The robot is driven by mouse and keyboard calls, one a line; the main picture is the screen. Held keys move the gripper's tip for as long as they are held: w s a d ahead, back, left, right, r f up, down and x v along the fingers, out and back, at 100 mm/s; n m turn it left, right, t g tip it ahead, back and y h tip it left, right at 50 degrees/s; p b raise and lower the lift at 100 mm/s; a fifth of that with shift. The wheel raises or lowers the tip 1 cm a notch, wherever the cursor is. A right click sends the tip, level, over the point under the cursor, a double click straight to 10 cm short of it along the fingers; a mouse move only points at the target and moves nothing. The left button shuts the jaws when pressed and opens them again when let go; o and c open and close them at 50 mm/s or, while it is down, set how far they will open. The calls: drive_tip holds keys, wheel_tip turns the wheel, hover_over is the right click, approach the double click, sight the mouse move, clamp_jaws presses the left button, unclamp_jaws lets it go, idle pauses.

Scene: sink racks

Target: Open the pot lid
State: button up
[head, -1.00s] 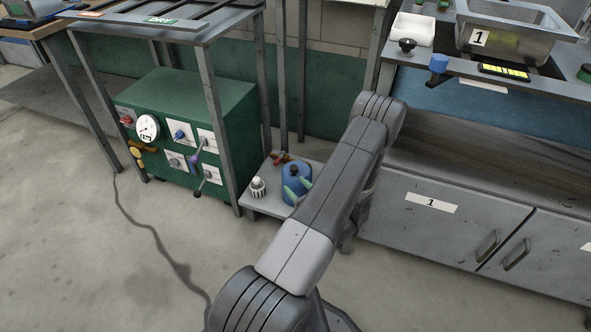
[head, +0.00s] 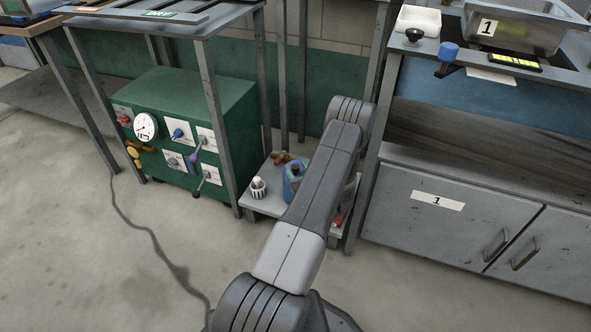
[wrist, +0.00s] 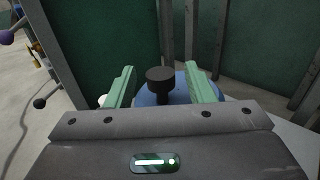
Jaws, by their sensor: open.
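A blue pot (head: 290,187) sits on the low grey shelf between the green cabinet and the sink unit, partly hidden behind my arm. In the wrist view its rounded blue lid (wrist: 183,88) shows with a black knob (wrist: 160,76) on top. My gripper (wrist: 160,69) has two pale green fingers, open, one to each side of the knob. The knob appears between them with gaps on both sides. I cannot tell whether the fingertips are level with it. The lower part of the pot is hidden by my gripper body.
The green cabinet (head: 228,120) with gauge and levers stands left. A small white ribbed item (head: 258,188) and a reddish-brown fitting (head: 283,159) share the low shelf (head: 262,206). Metal legs flank it. The grey sink cupboard (head: 400,225) is right.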

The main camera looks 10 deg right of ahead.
drive_tip(key=shift+w+a, duration=0.2)
drive_tip(key=shift+w, duration=0.8)
clamp_jaws()
drive_tip(key=shift+r, duration=0.1)
